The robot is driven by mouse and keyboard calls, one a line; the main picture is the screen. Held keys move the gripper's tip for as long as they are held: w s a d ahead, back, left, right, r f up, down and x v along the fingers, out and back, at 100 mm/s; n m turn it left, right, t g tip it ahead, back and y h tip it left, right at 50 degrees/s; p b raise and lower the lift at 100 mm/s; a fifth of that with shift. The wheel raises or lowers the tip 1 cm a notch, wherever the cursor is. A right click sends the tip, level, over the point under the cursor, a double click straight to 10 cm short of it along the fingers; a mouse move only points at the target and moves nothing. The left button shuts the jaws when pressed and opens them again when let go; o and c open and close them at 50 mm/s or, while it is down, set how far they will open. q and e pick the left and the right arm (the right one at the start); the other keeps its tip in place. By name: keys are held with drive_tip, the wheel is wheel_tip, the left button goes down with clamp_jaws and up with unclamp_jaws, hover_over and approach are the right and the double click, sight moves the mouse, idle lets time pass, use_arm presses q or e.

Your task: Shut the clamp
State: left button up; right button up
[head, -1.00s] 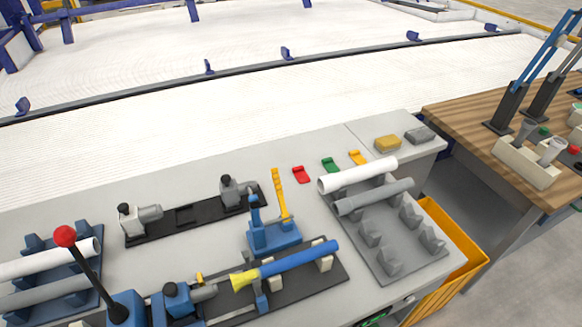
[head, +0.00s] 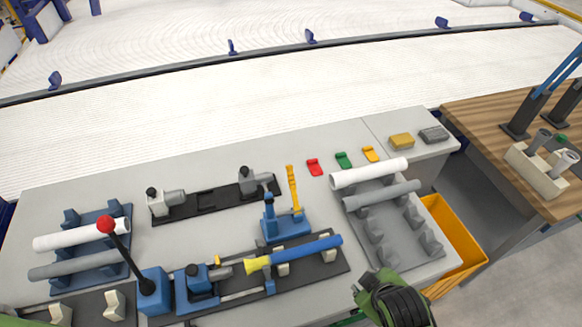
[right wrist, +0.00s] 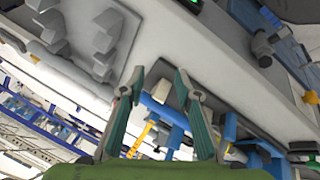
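The clamp (head: 287,228) has a blue base and a yellow handle (head: 293,188) that stands nearly upright in the head view. A blue pipe (head: 307,249) with a yellow end piece (head: 257,264) lies on supports just in front of it. My right arm shows as a green and black part at the lower right of the head view, in front of the clamp and to its right. In the right wrist view my right gripper (right wrist: 160,75) has its two fingers apart and empty. The yellow handle (right wrist: 139,140) and blue pipe (right wrist: 162,111) show beyond them. My left gripper is not in view.
A grey rack (head: 398,256) with a white pipe (head: 368,173) and a grey pipe (head: 382,195) is right of the clamp. A red-knobbed lever (head: 128,258) stands left. Red, green and yellow tabs lie behind. A yellow bin (head: 458,238) is beside the bench.

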drive_tip(key=w+a+r+n+t, duration=0.2)
drive_tip(key=w+a+r+n, duration=0.2)
drive_tip(key=w+r+n, duration=0.15)
drive_tip(key=n+t+y+p, duration=0.1)
drive_tip(key=n+t+y, duration=0.4)
drive_tip(key=n, duration=2)
approach(291, 176)
drive_tip(key=x, duration=1)
drive_tip(key=shift+w+f+p, duration=0.15)
drive_tip(key=shift+p, duration=0.15)
clamp_jaws()
